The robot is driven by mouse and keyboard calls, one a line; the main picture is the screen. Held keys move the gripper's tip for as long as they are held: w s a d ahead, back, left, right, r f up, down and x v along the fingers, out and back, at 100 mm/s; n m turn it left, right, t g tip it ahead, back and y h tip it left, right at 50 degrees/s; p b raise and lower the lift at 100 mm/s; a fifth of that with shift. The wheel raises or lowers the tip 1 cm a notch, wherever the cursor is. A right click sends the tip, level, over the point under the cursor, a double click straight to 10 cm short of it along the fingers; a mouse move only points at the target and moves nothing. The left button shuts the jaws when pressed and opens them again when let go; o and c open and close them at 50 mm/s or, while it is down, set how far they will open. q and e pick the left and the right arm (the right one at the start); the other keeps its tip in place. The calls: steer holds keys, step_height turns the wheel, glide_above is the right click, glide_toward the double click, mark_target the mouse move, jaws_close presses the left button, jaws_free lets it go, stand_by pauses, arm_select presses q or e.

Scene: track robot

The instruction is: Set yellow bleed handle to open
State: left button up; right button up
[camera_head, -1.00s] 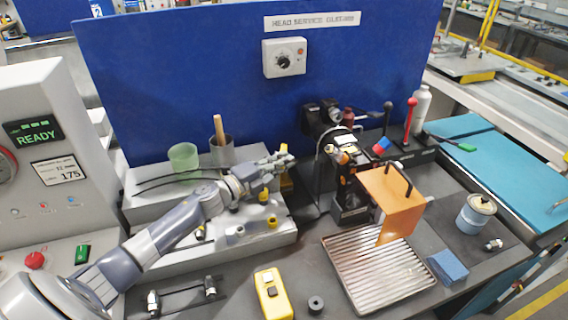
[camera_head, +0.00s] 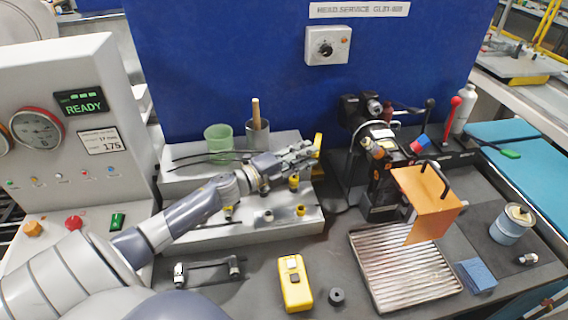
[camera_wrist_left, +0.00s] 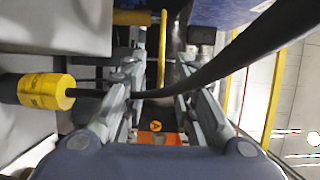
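The yellow bleed handle (camera_head: 318,143) stands at the right end of the grey stepped block, just beyond my left gripper (camera_head: 302,157). In the left wrist view it is a slim upright yellow bar (camera_wrist_left: 162,50) between the far ends of the two fingers. My left gripper (camera_wrist_left: 160,85) is open, with a clear gap between its fingers. I cannot tell whether either finger touches the handle. A dark hose crosses in front of the right finger in the wrist view. My right gripper is not in view.
A green cup (camera_head: 218,140) and a metal cup (camera_head: 257,138) stand behind my left arm. A black machine with an orange guard (camera_head: 428,205) is to the right. A ribbed tray (camera_head: 405,268) and a yellow meter (camera_head: 295,284) lie in front. A yellow-ended cylinder (camera_wrist_left: 40,91) is beside the left finger.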

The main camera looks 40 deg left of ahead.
arm_select(q)
steer(key=v, duration=0.8)
